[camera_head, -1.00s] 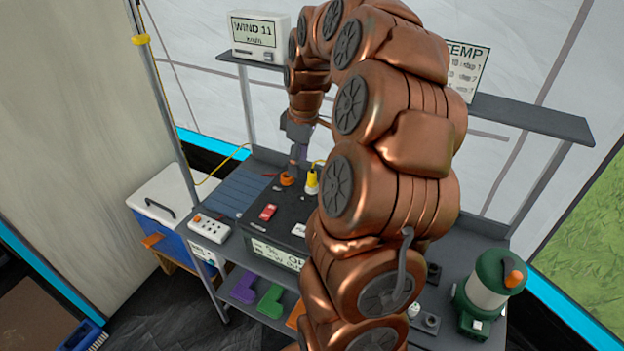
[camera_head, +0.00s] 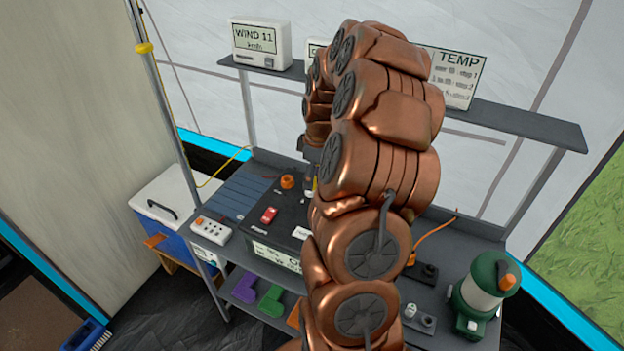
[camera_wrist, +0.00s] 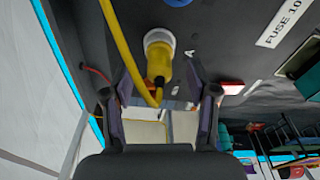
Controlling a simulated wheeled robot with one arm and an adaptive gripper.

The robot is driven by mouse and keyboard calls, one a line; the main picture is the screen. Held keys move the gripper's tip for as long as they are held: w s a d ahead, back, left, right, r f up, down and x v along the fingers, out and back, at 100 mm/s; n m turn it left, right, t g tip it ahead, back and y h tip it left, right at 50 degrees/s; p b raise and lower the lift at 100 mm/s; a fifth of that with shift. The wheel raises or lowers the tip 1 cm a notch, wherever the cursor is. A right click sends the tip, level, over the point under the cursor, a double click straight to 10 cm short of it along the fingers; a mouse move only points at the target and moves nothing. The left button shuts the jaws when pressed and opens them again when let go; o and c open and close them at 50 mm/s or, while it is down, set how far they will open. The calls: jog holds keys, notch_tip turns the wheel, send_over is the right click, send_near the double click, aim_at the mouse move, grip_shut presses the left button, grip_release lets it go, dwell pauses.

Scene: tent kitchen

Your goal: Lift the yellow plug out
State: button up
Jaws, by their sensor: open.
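The yellow plug (camera_wrist: 159,62) has a pale collar and a yellow cord, and sits against the dark panel in the wrist view. In the head view only a yellow sliver of it (camera_head: 315,184) shows beside my arm. My open gripper (camera_wrist: 160,92) has one finger on each side of the plug in the wrist picture, with gaps on both sides. I cannot tell how far down the fingers reach along it. The cord hangs across the view between the fingers. In the head view my arm hides most of the gripper.
The black box (camera_head: 262,232) carries an orange knob (camera_head: 287,181) and a red switch (camera_head: 268,215) left of the plug. A white socket strip (camera_head: 211,230) lies further left. A green lantern (camera_head: 484,290) stands at the bench's right. A shelf (camera_head: 520,124) with displays runs behind.

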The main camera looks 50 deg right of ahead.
notch_tip(320, 180, down, 2)
jog(key=shift+w+a, duration=0.1)
jog(key=shift+c, duration=0.2)
grip_shut()
